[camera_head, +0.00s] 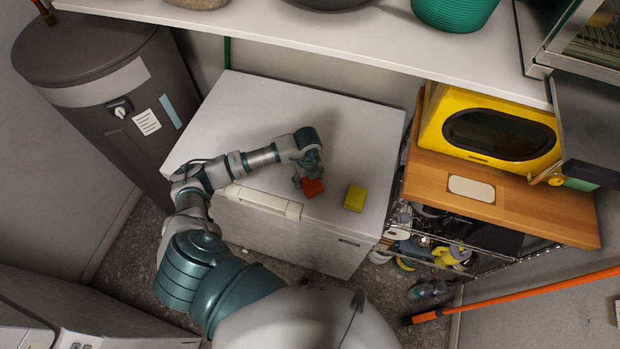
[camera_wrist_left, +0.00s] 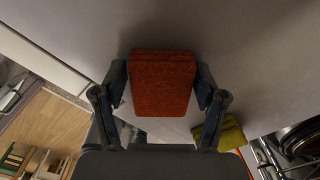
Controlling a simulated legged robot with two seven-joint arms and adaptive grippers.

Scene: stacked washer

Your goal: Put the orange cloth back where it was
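The orange cloth (camera_head: 313,187) looks like a small thick red-orange block. It is at the white chest's top, near the front edge. My left gripper (camera_head: 308,180) is at it, with its fingers on either side. In the left wrist view the cloth (camera_wrist_left: 162,82) sits between the two fingers (camera_wrist_left: 162,88), which press close to its sides. I cannot tell whether the cloth touches the chest top or is just above it. A yellow cloth or sponge (camera_head: 355,198) lies to the right on the chest and also shows in the wrist view (camera_wrist_left: 220,132). My right gripper is out of view.
The white chest (camera_head: 270,110) has a clear top behind the cloth. A dark cylindrical tank (camera_head: 95,80) stands left. A shelf (camera_head: 330,32) hangs over the back. A yellow microwave (camera_head: 490,130) sits on a wooden board (camera_head: 540,205) at the right, above a wire rack.

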